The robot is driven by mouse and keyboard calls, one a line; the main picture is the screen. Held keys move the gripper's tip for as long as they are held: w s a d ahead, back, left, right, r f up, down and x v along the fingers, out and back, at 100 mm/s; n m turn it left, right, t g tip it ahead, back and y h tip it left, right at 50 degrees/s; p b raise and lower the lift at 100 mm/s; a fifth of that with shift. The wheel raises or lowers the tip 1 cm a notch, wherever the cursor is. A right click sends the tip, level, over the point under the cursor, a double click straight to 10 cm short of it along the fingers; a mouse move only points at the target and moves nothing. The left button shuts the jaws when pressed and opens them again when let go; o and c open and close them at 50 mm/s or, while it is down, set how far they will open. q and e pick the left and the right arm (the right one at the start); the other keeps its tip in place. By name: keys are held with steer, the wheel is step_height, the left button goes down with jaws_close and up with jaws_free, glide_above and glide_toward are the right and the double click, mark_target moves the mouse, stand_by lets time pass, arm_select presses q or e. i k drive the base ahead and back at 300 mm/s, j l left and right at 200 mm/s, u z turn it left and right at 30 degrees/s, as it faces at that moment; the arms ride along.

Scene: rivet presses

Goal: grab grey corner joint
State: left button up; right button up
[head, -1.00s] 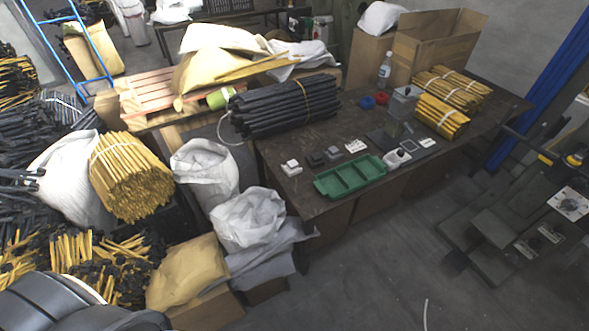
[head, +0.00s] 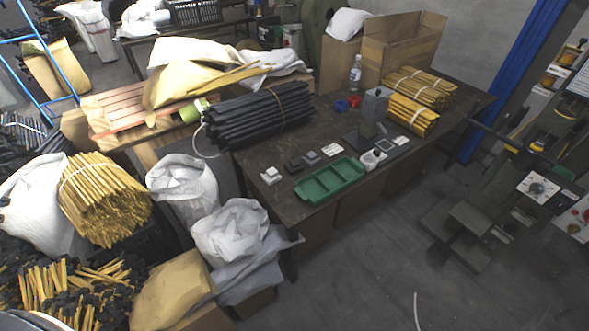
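Several small corner-joint-like parts lie in a row on the dark workbench (head: 262,152), left of and behind a green tray. A light grey part (head: 271,175) is at the near left end of the row. A dark part (head: 293,164) and a darker grey part (head: 310,157) lie beside it. They are too small to tell which is the grey corner joint. Neither of my grippers is in view.
The green divided tray (head: 331,180) sits at the bench's front edge. A black rod bundle (head: 258,116), yellow rod bundles (head: 412,115), a small grey press (head: 375,103) and a bottle (head: 355,73) stand behind. White sacks (head: 232,232) crowd the bench's left.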

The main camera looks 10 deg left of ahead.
mark_target(311, 160)
steer(key=i+l+u, duration=0.1)
steer(key=u, duration=0.3)
steer(key=l+u, duration=0.15)
steer(key=u, duration=0.2)
steer(key=i+l+u, duration=0.1)
steer(key=u, duration=0.3)
steer(key=l+u, duration=0.25)
steer(key=u, duration=0.15)
